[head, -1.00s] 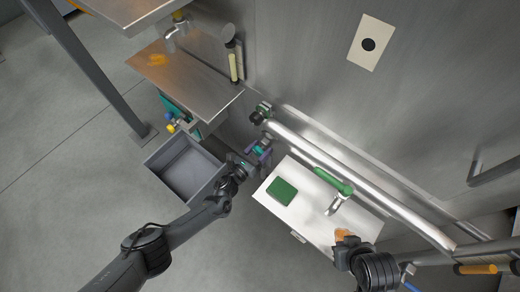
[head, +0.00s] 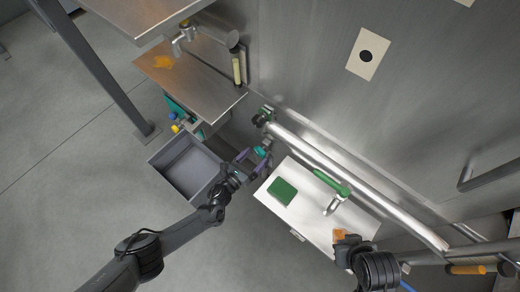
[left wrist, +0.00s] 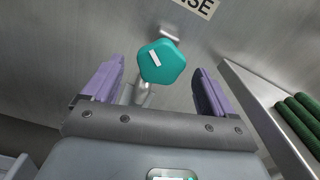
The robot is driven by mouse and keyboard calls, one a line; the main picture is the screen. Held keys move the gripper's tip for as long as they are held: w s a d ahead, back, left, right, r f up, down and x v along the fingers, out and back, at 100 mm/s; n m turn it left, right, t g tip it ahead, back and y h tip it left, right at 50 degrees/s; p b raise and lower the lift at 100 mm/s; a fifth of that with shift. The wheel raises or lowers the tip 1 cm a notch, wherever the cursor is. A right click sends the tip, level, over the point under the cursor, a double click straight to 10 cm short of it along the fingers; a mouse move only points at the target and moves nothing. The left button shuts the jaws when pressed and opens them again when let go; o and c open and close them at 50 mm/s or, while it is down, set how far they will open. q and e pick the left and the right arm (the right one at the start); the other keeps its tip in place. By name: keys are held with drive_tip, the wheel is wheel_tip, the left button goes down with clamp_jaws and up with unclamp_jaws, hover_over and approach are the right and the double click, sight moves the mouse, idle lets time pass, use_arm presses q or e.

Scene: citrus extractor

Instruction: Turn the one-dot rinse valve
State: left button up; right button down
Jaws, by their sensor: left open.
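A teal rinse valve knob (left wrist: 161,62) with rounded corners and a white bar mark shows in the left wrist view, on a metal stem at the steel wall. I see no dot on it. It also shows in the head view (head: 261,152), at the left end of the big pipe. My left gripper (head: 252,160) is open at the knob. In the left wrist view its purple fingers (left wrist: 157,92) stand apart on either side, with the knob a little beyond their tips. My right gripper (head: 343,243) is by an orange patch on the white counter; its jaws are unclear.
A grey bin (head: 187,168) stands left of my left gripper. A thick steel pipe (head: 350,182) runs along the wall. A placard with one black dot (head: 366,56) is above. A label (left wrist: 198,7) ending "SE" is partly visible.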

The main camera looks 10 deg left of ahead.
use_arm(q)
drive_tip(key=p+v, duration=0.2)
drive_tip(key=v, duration=0.4)
drive_tip(key=shift+a, duration=0.1)
